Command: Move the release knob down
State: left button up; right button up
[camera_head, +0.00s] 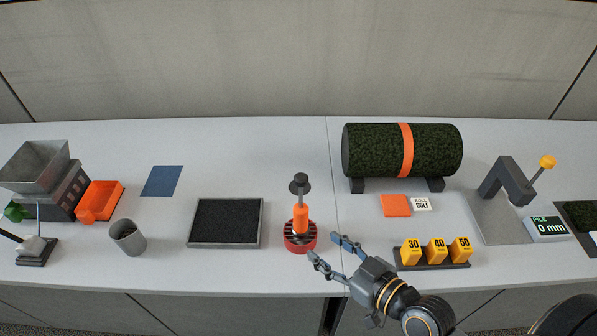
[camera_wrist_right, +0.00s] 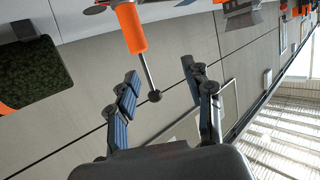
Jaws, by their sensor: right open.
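An orange-handled tool (camera_head: 301,219) stands upright in a red slatted base (camera_head: 300,243) near the middle of the table, with a dark knob (camera_head: 300,184) on a thin rod at its top. In the right wrist view the orange handle (camera_wrist_right: 130,27) shows inverted, its metal rod ending in a small dark ball (camera_wrist_right: 154,96) that appears between the fingers. My right gripper (camera_head: 324,248) is open and empty, just right of the red base and apart from it. It also shows open in the wrist view (camera_wrist_right: 160,69). My left gripper is out of view.
A black-filled tray (camera_head: 191,224) lies left of the tool. A green roll with an orange band (camera_head: 404,150) rests behind right. A yellow block rack (camera_head: 432,265) stands right of my gripper. A gauge with a yellow-knobbed lever (camera_head: 547,162) stands far right.

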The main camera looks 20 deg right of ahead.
aim_at(305, 180)
notch_tip(305, 180, up, 8)
jog(key=w+d+m+t, duration=0.1)
jog(key=w+d+t, duration=0.1)
jog(key=d+t, duration=0.15)
jog(key=shift+h, duration=0.3)
jog(key=p+x, duration=0.1)
jog(key=x, duration=0.3)
jog(key=p+x, duration=0.2)
jog(key=x, duration=0.2)
jog(key=a+p+x, duration=0.1)
jog(key=p+x, duration=0.1)
jog(key=x, duration=0.2)
jog(key=shift+w+a+f, duration=0.1)
jog(key=shift+w+a, duration=0.15)
jog(key=shift+w, duration=0.3)
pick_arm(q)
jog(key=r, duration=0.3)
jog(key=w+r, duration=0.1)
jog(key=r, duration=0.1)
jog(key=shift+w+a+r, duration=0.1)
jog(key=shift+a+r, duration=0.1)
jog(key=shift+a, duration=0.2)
pick_arm(e)
grip_shut()
